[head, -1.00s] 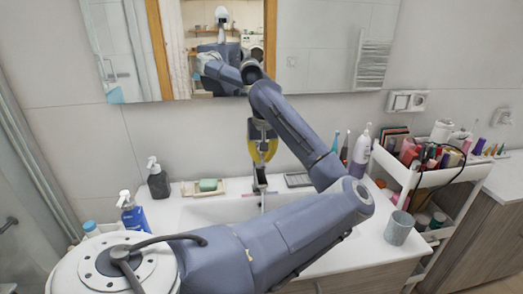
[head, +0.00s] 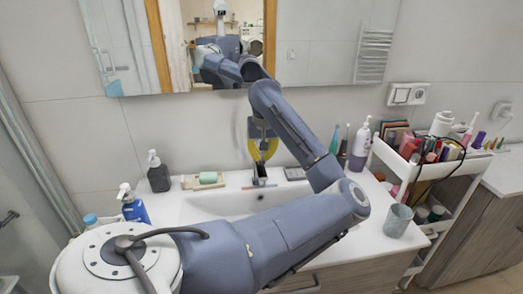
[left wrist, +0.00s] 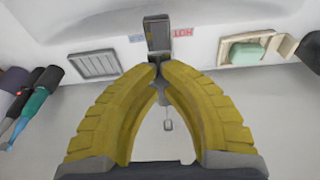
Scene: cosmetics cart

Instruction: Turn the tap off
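The grey tap (head: 259,180) stands at the back rim of the white sink (head: 225,207). In the left wrist view the tap (left wrist: 158,35) is at top centre, beside a HOT label. My left gripper (head: 262,160) points down just above the tap. Its yellow fingers arch inward, and their tips (left wrist: 158,70) come together at the tap's front end. I see no clear gap between the tips and nothing plainly held. Whether they touch the tap is hard to tell. No clear water stream shows under the spout. My right gripper is not in view.
A green soap (head: 208,178) in a dish and a dark pump bottle (head: 158,172) stand left of the tap. The mirror (head: 320,45) is behind.

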